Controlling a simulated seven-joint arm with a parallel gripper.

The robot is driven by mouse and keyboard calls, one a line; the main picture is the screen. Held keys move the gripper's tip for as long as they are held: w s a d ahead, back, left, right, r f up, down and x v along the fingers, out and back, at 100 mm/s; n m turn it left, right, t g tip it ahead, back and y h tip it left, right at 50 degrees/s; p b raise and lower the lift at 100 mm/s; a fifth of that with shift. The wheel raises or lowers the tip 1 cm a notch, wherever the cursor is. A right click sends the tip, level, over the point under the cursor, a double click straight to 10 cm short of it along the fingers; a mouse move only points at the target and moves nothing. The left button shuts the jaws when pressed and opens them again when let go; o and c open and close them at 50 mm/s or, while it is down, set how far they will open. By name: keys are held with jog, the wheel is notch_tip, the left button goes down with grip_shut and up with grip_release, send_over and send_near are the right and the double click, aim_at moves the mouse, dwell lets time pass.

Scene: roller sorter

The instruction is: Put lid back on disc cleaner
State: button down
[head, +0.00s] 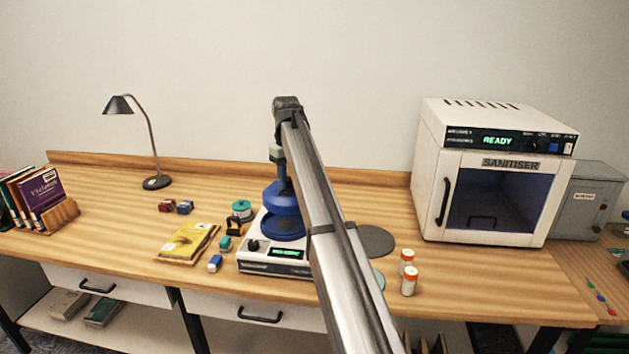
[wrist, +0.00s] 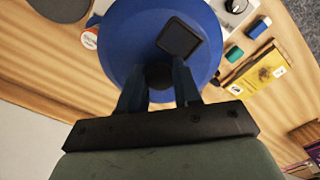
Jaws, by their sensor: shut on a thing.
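The disc cleaner (head: 262,263) is a white box with a dark front panel, a knob and a green display, standing on the wooden bench. Its round blue top (head: 284,231) is partly hidden by my arm. My gripper (head: 283,184) is shut on the blue lid (head: 277,201) and holds it roughly level just above the cleaner's top. In the wrist view, the lid (wrist: 125,45) shows as a wide blue disc with a dark square on it. Both fingers of my gripper (wrist: 160,80) close around its dark central knob. The lid hides most of the cleaner there.
A yellow book (head: 187,243), small blue and green blocks and a teal tin (head: 241,209) lie left of the cleaner. A dark round mat (head: 375,240) and orange-capped bottles (head: 408,281) are to its right. The white sanitiser (head: 490,170) stands farther right.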

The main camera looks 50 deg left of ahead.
jog(key=shift+s+a, duration=0.4)
jog(key=shift+s, duration=0.3)
notch_tip(320, 180, down, 6)
dwell(0.4)
jog(key=shift+f, duration=0.2)
dwell(1.9)
jog(key=c, duration=0.7)
grip_release()
jog(key=shift+o, duration=0.3)
jog(key=o, duration=0.4)
